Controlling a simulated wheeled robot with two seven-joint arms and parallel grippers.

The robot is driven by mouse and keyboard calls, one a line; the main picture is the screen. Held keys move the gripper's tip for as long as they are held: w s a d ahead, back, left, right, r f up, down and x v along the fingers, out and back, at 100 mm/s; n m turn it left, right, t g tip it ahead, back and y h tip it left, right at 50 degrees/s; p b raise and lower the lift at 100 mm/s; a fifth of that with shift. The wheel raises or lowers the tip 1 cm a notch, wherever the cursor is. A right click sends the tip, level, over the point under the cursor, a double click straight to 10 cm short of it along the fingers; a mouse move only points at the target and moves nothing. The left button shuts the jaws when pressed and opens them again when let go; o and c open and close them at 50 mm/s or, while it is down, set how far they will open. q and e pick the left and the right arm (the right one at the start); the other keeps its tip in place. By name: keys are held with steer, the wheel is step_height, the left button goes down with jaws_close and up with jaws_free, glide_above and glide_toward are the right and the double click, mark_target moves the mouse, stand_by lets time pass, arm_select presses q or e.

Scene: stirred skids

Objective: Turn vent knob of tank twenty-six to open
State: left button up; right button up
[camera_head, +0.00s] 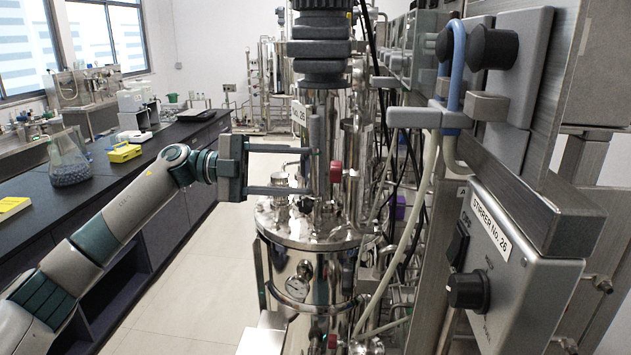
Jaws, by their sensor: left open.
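Tank twenty-six (272,228) is a shiny steel vessel in the middle, with a label reading No. 26 (298,112) above its lid. A small red knob (336,172) sits on the pipework above the lid; I take it for the vent knob, but no label on it is readable. My left gripper (312,170) reaches in from the left with its two fingers apart, one above the other. Its tips are at the steel pipes just left of the red knob. I cannot tell whether they touch anything. My right gripper is not in view.
A control box marked STIRRER No. 26 (543,280) with a black knob (468,291) stands at the right. Hoses and cables hang beside the tank. A second red knob (332,341) is low down. A dark lab bench (160,150) runs along the left, with clear floor (200,270) between.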

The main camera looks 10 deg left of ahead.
arm_select(q)
steer(key=a+b, duration=0.4)
steer(key=a, duration=0.7)
steer(key=shift+a, duration=0.3)
